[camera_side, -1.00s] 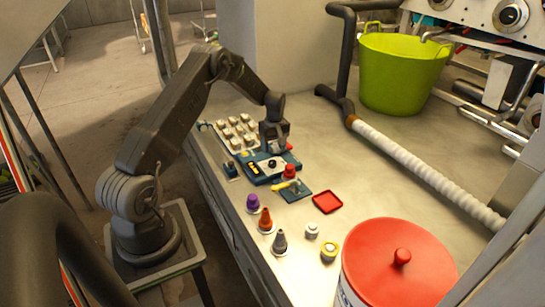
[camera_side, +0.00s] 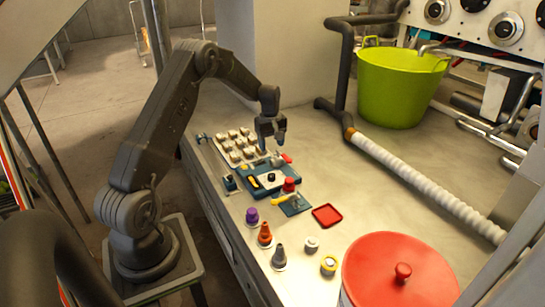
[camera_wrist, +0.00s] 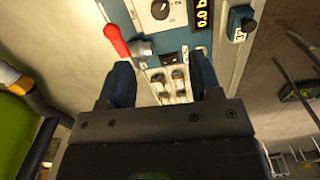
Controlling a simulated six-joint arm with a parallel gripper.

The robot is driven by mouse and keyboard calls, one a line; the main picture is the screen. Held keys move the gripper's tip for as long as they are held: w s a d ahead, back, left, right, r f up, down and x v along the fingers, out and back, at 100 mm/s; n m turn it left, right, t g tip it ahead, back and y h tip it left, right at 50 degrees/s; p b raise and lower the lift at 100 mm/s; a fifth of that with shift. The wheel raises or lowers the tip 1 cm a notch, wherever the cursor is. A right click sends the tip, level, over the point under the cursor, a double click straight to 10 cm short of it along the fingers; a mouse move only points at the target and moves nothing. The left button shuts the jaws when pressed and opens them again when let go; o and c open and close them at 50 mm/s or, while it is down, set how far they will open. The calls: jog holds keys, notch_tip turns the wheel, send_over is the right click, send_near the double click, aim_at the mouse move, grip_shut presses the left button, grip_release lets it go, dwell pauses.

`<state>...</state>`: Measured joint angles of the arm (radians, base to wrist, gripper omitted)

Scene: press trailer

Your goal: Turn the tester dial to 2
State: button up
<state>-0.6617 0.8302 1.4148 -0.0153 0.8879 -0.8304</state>
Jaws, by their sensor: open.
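The tester is a blue and white panel (camera_side: 255,186) on the bench, with a dark round dial (camera_side: 271,177) on it. In the wrist view the dial (camera_wrist: 160,9) shows at the top edge, partly cut off, with a light mark on it; I cannot read its setting. A dark strip with yellow characters (camera_wrist: 203,16) lies beside it. My gripper (camera_side: 272,150) is above the far end of the tester, apart from the dial. In the wrist view its two blue-grey fingers (camera_wrist: 163,72) are spread with nothing between them.
A red-handled lever (camera_wrist: 117,40) sits beside the dial. Several pale blocks (camera_side: 238,146) stand behind the tester. A red knob (camera_side: 289,185), yellow-handled tool (camera_side: 290,202), red tray (camera_side: 327,216) and coloured cones are nearer. A ribbed hose (camera_side: 420,182) crosses the bench to the right.

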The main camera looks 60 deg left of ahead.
aim_at(271, 175)
notch_tip(271, 175, down, 14)
jog(key=shift+r, duration=0.1)
dwell(0.5)
jog(key=c, duration=0.9)
jog(key=shift+c, duration=0.2)
